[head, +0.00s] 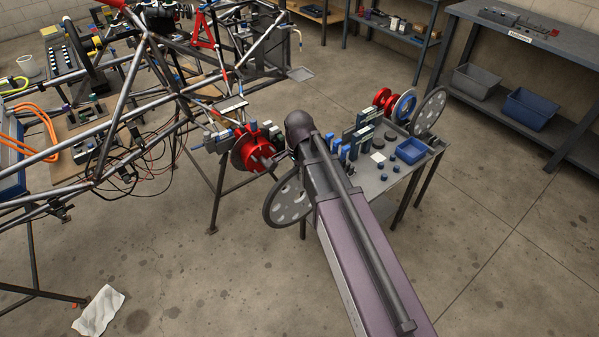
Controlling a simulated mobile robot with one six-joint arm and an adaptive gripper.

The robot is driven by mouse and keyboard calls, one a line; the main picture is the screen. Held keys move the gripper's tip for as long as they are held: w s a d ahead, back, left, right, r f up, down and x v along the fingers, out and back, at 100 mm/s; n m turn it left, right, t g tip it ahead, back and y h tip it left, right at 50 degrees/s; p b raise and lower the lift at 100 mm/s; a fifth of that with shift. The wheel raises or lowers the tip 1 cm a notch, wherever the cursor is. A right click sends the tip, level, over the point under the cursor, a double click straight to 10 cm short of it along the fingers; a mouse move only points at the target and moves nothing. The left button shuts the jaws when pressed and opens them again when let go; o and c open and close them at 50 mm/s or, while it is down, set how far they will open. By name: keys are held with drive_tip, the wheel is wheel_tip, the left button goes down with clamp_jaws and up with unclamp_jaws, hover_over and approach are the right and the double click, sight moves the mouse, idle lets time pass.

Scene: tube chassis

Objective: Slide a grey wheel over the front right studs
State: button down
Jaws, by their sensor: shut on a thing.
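A grey wheel (285,205), a flat dark disc with a ring of holes, hangs in the air left of my arm, tilted. My gripper is mostly hidden behind my arm; the wheel stays up beside it, held at its far edge, and the fingertips do not show. The red hub (251,152) with its studs (264,157) is on the chassis corner, just above and left of the wheel. The wheel is apart from the studs in the picture, lower and nearer to me; the exact gap cannot be told.
A side table (372,196) right of my arm carries blue and grey parts, red discs (388,100), a blue bin (412,151) and another grey wheel (430,112). The tube chassis (150,110) fills the left. Floor in front is clear except a white cloth (98,311).

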drive_tip(key=shift+r+p, duration=2.7)
drive_tip(key=shift+r, duration=0.15)
drive_tip(key=shift+a, duration=0.2)
